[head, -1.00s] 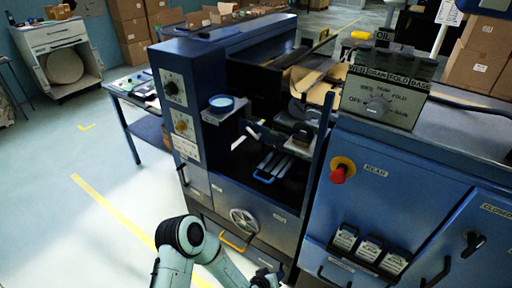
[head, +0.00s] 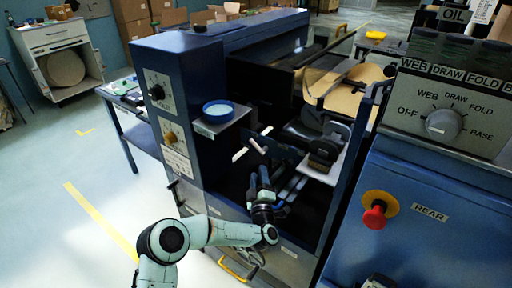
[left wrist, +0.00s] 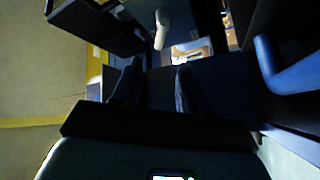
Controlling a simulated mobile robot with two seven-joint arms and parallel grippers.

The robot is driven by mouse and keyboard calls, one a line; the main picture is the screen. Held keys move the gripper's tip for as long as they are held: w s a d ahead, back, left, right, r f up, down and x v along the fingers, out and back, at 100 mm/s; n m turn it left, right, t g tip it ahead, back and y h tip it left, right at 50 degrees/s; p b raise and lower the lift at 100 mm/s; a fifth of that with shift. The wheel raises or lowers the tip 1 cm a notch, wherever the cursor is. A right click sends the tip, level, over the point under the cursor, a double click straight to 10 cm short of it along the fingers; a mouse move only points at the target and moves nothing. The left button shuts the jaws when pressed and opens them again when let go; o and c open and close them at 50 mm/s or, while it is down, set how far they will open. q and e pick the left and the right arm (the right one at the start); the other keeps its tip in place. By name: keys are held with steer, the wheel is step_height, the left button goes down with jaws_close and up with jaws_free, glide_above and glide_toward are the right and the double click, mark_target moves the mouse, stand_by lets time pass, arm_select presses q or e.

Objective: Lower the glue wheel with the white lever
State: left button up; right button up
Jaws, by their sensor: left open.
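The white lever (head: 257,146) is a short pale handle on a dark plate inside the machine's open bay. It also shows in the left wrist view (left wrist: 161,29), just beyond my fingers. My left gripper (head: 262,178) is in the bay, below the lever in the head view, pointing up toward it. In the left wrist view its two dark fingers (left wrist: 154,85) are apart with nothing between them, and the lever appears clear of them. I cannot make out the glue wheel for sure among the dark parts right of the lever. My right gripper is not in view.
A blue dish (head: 218,111) sits on a ledge left of the bay. A control box with a knob (head: 441,122) and a red button (head: 375,215) are farther right. Blue bars lie near my gripper.

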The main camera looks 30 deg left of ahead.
arm_select(q)
steer(key=b+x, duration=0.1)
steer(key=x, duration=1.1)
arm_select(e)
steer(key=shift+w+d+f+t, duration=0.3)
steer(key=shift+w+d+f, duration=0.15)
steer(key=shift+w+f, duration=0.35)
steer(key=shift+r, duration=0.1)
arm_select(q)
jaws_close()
